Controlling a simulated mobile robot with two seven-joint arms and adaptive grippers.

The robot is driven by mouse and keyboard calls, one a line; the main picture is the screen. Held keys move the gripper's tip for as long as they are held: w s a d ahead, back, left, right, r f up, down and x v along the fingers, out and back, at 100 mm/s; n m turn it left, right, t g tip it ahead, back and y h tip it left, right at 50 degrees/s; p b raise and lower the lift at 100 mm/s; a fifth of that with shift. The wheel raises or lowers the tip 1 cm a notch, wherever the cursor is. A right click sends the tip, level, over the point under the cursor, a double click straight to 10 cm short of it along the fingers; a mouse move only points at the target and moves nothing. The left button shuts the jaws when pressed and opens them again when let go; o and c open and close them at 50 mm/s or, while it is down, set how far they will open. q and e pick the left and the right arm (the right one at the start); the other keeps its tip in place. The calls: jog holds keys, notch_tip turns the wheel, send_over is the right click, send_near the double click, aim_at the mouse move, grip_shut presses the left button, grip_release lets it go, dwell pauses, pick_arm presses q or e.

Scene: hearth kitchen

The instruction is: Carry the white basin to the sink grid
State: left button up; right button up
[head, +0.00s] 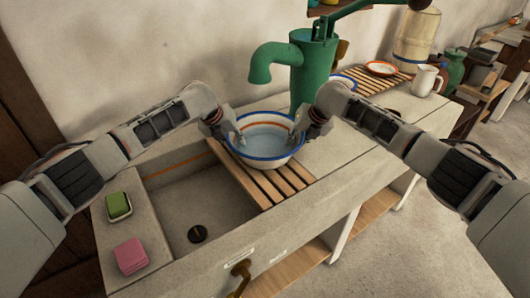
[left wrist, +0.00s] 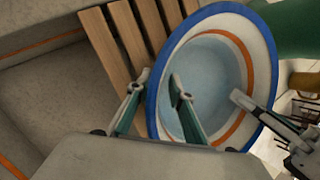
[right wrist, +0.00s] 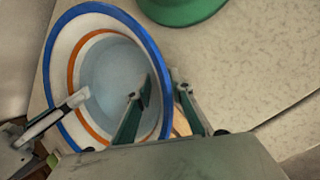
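The white basin (head: 267,139), with a blue rim and an orange band, sits upright over the far part of the wooden slatted sink grid (head: 285,184). I cannot tell whether its base touches the slats. My left gripper (head: 234,132) is at its left rim. In the left wrist view its fingers (left wrist: 160,82) stand apart, one inside the basin (left wrist: 263,62) and one outside. My right gripper (head: 304,132) is at the right rim. In the right wrist view its fingers (right wrist: 161,88) straddle the rim of the basin (right wrist: 62,62), with a gap showing.
A green hand pump (head: 308,75) stands close behind the basin. The open sink (head: 190,205) lies to the left. A green soap (head: 118,206) and a pink sponge (head: 130,256) lie on the left ledge.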

pick_arm(q)
jog(key=shift+r, duration=0.1)
jog(key=v, duration=1.1)
jog(key=shift+s+a+r, duration=0.15)
jog(key=shift+s+r, duration=0.05)
jog(key=shift+r, duration=0.1)
pick_arm(e)
jog(key=v, duration=1.2)
pick_arm(q)
jog(key=shift+s, duration=0.1)
pick_arm(e)
jog(key=shift+s+d, duration=0.1)
